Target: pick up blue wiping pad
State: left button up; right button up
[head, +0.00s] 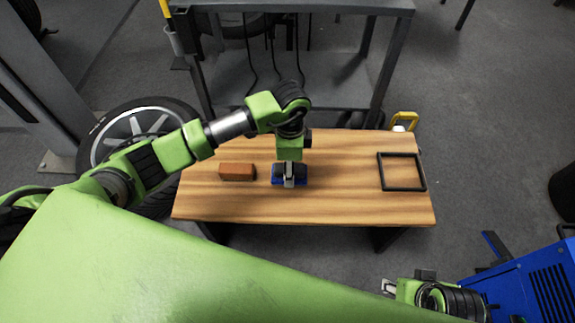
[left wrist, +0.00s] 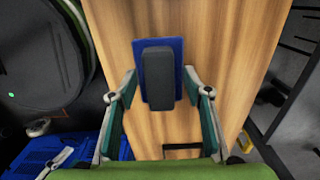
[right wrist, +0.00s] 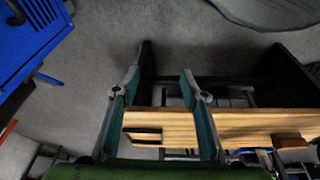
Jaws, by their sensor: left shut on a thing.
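The blue wiping pad (head: 277,181) is at the middle of the wooden table, under my left gripper (head: 290,181). In the left wrist view the pad (left wrist: 178,46) is a blue rectangle with a dark block-shaped grip (left wrist: 157,80) on top. I cannot tell whether the pad touches the tabletop. My right gripper (right wrist: 160,80) is open and empty, with its fingers apart, away from the table. In the head view the right gripper (head: 388,287) is at the lower right.
A brown-orange block (head: 236,172) lies left of the pad on the wooden table (head: 335,205). A black square frame (head: 401,187) lies at the table's right end. A grey metal stand (head: 395,45) is behind the table. A wheel (head: 105,135) stands to the left.

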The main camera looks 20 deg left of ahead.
pick_arm(q)
jog(key=s+r, duration=0.1)
jog(key=s+d+r, duration=0.1)
jog(key=r+p, duration=0.1)
jog(key=r, duration=0.1)
jog(key=shift+s+d, duration=0.4)
jog(key=s+d+r+p, duration=0.1)
jog(key=s+d+r, duration=0.2)
jog(key=s, duration=0.4)
jog(key=shift+s+d+r, duration=0.15)
jog(key=shift+d, duration=0.45)
pick_arm(e)
notch_tip(320, 180, down, 10)
jog(key=shift+f+g, duration=0.2)
jog(key=shift+g, duration=0.1)
jog(key=shift+s+a, duration=0.1)
pick_arm(q)
jog(key=o, duration=0.6)
jog(key=c, duration=0.5)
